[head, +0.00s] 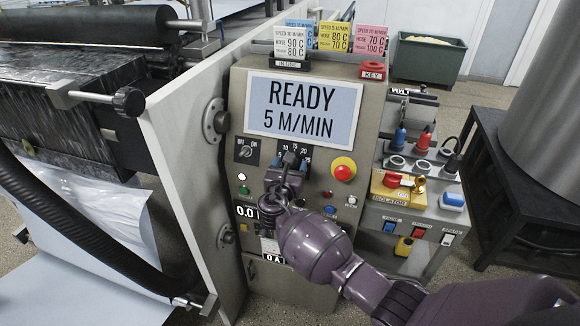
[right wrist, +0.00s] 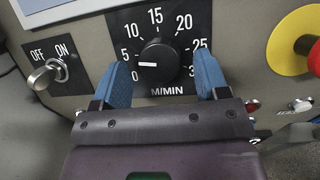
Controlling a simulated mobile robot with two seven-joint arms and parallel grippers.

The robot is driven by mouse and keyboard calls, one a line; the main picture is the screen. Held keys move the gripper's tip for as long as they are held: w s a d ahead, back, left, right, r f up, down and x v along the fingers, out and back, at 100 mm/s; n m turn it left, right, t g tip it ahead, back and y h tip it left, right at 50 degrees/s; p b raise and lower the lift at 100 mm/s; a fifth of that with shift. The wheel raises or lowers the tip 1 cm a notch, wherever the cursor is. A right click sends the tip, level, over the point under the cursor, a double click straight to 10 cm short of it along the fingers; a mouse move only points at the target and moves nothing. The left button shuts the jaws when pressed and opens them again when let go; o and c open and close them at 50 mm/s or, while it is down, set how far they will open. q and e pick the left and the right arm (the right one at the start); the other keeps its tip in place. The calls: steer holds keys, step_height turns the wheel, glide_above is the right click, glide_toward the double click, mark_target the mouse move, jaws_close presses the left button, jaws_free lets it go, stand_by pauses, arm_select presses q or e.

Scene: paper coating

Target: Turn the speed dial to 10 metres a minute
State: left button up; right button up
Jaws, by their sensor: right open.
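The speed dial (right wrist: 158,60) is a black round knob on a black scale plate marked 0 to 30 M/MIN. Its white mark points left and slightly down, near the 5 side of the scale. The display (head: 304,109) reads READY, 5 M/MIN. My right gripper (right wrist: 160,66) is open, its blue fingers low on either side of the knob with gaps visible. In the head view my right gripper (head: 287,170) is in front of the dial's plate and hides much of it. My left gripper is not in view.
Coloured speed cards (head: 333,37) stand above the display. The isolator box (head: 391,190) is further right.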

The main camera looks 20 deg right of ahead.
steer(key=shift+w, duration=0.1)
steer(key=shift+c, duration=0.3)
steer(key=c, duration=0.9)
steer(key=shift+o, duration=0.2)
steer(key=shift+m, duration=0.3)
steer(key=m+g+h+b, duration=0.1)
steer(key=m, duration=0.2)
steer(key=m+g+h+b, duration=0.1)
steer(key=m+b, duration=0.1)
steer(key=m, duration=0.1)
steer(key=m+g+h+b, duration=0.1)
steer(key=m, duration=0.2)
steer(key=shift+w+a+m+b, duration=0.2)
steer(key=shift+m+b, duration=0.1)
steer(key=shift+b, duration=0.05)
steer(key=shift+r+g+h, duration=0.1)
steer(key=shift+g+h, duration=0.2)
steer(key=o, duration=0.9)
